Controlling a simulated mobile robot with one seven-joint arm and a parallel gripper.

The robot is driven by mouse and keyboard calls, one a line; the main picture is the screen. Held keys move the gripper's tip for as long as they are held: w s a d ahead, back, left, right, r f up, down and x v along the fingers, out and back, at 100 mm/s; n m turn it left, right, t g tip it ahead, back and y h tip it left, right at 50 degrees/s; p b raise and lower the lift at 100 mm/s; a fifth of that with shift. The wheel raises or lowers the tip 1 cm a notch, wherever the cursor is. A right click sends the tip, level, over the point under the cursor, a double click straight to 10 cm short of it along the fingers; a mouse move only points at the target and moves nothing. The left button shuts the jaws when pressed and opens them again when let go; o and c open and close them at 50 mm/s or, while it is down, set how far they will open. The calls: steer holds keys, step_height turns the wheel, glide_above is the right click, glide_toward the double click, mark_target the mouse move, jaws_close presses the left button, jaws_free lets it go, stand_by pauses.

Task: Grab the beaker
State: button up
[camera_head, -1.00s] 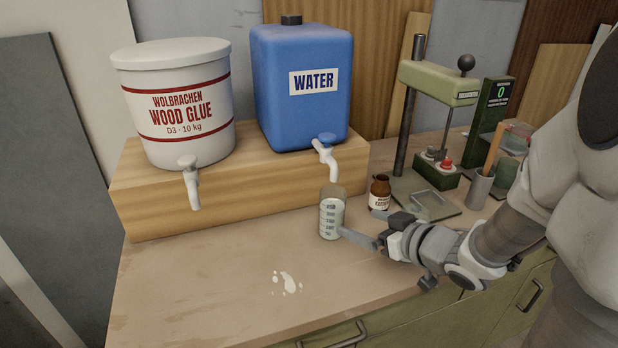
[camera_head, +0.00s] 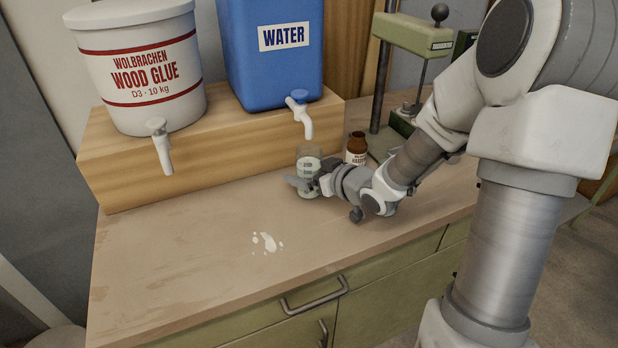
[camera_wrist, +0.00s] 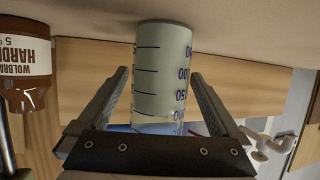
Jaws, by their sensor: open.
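The beaker (camera_head: 309,157) is a clear cylinder with dark graduation marks and pale, milky contents. It stands upright on the bench, below and beside the water tap. My gripper (camera_head: 302,179) is at the beaker, its fingers level with the beaker's side and partly covering it. In the wrist view, which is upside down, the beaker (camera_wrist: 162,75) is between the two fingers of my gripper (camera_wrist: 160,78). The fingers are apart, with a gap showing on each side of the beaker.
A brown hardener bottle (camera_head: 356,148) stands just right of the beaker, close to my gripper. The blue water container (camera_head: 275,70) and white glue bucket (camera_head: 140,95) sit on a wooden block (camera_head: 225,150). White spilled drops (camera_head: 266,242) lie on the otherwise clear front bench.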

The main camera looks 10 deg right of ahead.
steer(key=x, duration=0.2)
steer(key=shift+w+a+f, duration=0.1)
steer(key=shift+w+f, duration=0.1)
steer(key=shift+r, duration=0.1)
jaws_close()
